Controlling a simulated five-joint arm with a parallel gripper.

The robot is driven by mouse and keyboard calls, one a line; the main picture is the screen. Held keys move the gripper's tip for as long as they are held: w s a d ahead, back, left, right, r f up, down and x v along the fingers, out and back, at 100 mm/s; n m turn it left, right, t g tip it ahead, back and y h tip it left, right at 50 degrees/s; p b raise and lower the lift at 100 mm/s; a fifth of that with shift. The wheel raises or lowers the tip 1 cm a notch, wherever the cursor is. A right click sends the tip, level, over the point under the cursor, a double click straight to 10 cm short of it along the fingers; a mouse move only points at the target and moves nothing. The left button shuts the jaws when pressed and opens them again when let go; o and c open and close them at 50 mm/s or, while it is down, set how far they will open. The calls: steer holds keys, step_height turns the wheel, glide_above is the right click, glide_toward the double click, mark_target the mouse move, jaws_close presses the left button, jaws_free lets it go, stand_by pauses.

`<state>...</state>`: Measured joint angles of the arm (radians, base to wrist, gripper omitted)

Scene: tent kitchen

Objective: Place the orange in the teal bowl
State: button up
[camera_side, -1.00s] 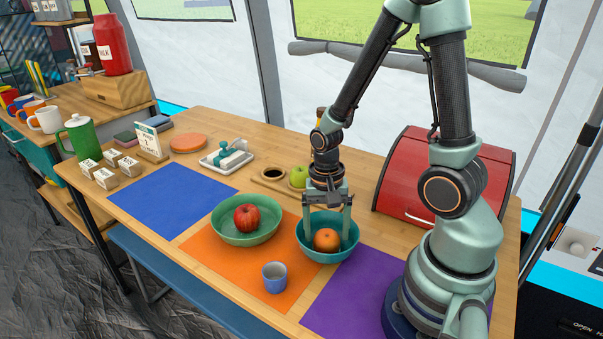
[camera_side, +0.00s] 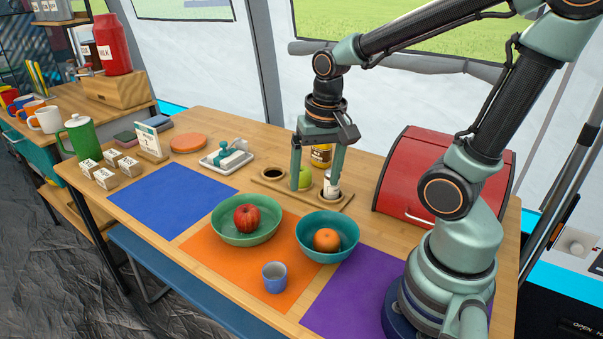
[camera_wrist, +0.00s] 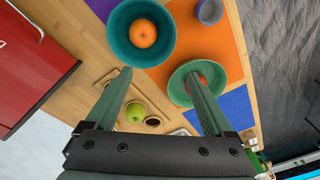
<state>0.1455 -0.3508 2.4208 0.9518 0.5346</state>
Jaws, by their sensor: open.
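The orange (camera_side: 326,240) rests inside the teal bowl (camera_side: 345,254), which stands between the orange mat and the purple mat. In the wrist view the orange (camera_wrist: 143,33) lies in the teal bowl (camera_wrist: 118,45) near the top. My gripper (camera_side: 317,186) is open and empty, raised behind the bowl and apart from it. Its two fingers (camera_wrist: 163,90) are spread wide in the wrist view, with no object held between them.
A green bowl (camera_side: 222,232) holding a red apple (camera_side: 247,218) stands left of the teal bowl. A small blue cup (camera_side: 275,278) is in front. A green apple (camera_side: 305,178) and jars sit on a wooden rack behind. A red bread box (camera_side: 440,180) stands right.

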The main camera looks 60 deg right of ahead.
steer(key=w+a+r+n+t, duration=0.1)
steer(key=a+r+n+t, duration=0.3)
steer(key=r+n, duration=0.3)
steer(key=shift+n, duration=0.4)
